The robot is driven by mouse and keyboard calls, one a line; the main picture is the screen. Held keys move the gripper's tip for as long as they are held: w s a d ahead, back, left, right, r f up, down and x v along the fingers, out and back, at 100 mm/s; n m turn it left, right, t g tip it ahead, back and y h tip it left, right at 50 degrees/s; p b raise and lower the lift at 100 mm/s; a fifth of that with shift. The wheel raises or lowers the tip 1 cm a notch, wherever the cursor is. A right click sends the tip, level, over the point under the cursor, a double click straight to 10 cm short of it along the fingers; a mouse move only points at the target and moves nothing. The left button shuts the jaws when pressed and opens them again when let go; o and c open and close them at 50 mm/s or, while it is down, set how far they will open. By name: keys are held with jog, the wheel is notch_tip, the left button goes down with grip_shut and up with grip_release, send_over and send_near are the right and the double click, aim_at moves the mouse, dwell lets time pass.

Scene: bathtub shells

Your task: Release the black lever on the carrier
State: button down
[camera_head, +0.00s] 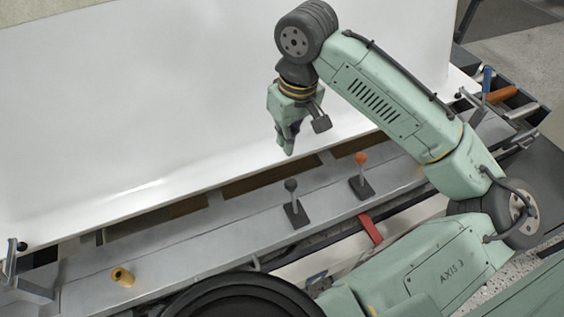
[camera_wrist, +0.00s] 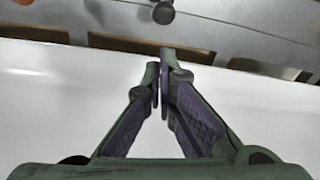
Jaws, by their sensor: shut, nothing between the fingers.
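The black lever (camera_head: 292,200) stands on the grey metal carrier (camera_head: 235,222), a dark knob on a short stem with a dark base plate. In the wrist view the black lever's knob (camera_wrist: 163,13) shows at the top edge, beyond the fingertips. My gripper (camera_head: 288,150) is above and behind the lever in the head view, apart from it, pointing down. In the wrist view my gripper (camera_wrist: 167,55) has its fingertips together with nothing between them, in front of the white shell.
An orange-knobbed lever (camera_head: 361,175) stands to the right of the black one. A red piece (camera_head: 370,229) sits at the carrier's front edge. A yellow cylinder (camera_head: 122,276) lies at left. The large white shell (camera_head: 150,100) rises behind. Tools with blue and orange handles (camera_head: 501,94) lie at right.

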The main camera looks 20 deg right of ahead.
aim_at(292, 193)
notch_tip(292, 193, down, 10)
jog(key=shift+w+a+p, duration=0.3)
jog(key=shift+w+a, duration=0.05)
jog(key=shift+w, duration=0.1)
jog(key=shift+r, duration=0.1)
dwell(0.4)
